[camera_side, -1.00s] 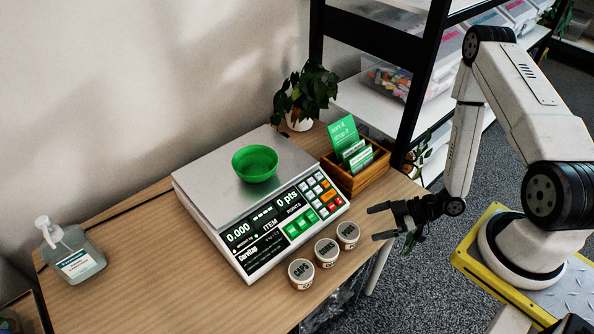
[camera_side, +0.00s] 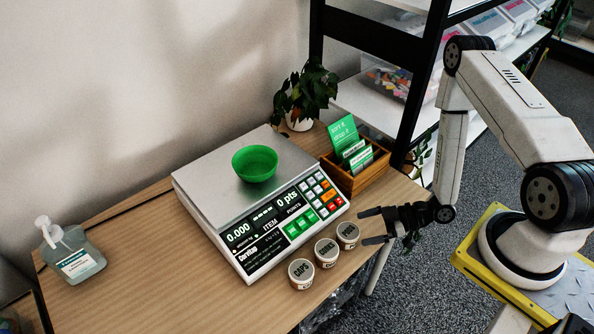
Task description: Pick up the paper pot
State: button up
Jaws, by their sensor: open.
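Three small round pots with cream sides and grey-brown lettered lids stand in a slanting row in front of the scale: a left pot (camera_side: 302,273), which seems to read CAPS, a middle pot (camera_side: 326,252) and a right pot (camera_side: 348,235). The other lid words are too small to read surely, so I cannot tell which is the paper pot. My gripper (camera_side: 365,227) is open and empty at the table's right edge. Its two dark fingers point left, just right of the right pot, and appear apart from it.
A scale (camera_side: 215,190) with a green bowl (camera_side: 255,163) on its plate stands behind the pots. A wooden card box (camera_side: 367,178) and a potted plant (camera_side: 303,95) are behind. A sanitizer bottle (camera_side: 74,255) is at left. The front of the table (camera_side: 190,290) is clear.

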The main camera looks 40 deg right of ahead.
aim_at(349, 231)
jog(key=shift+w+a, duration=0.1)
jog(key=shift+x, duration=2.45)
jog(key=c, duration=1.2)
jog(key=shift+o, duration=0.2)
jog(key=shift+w+r, duration=0.1)
jog(key=shift+r, duration=4.85)
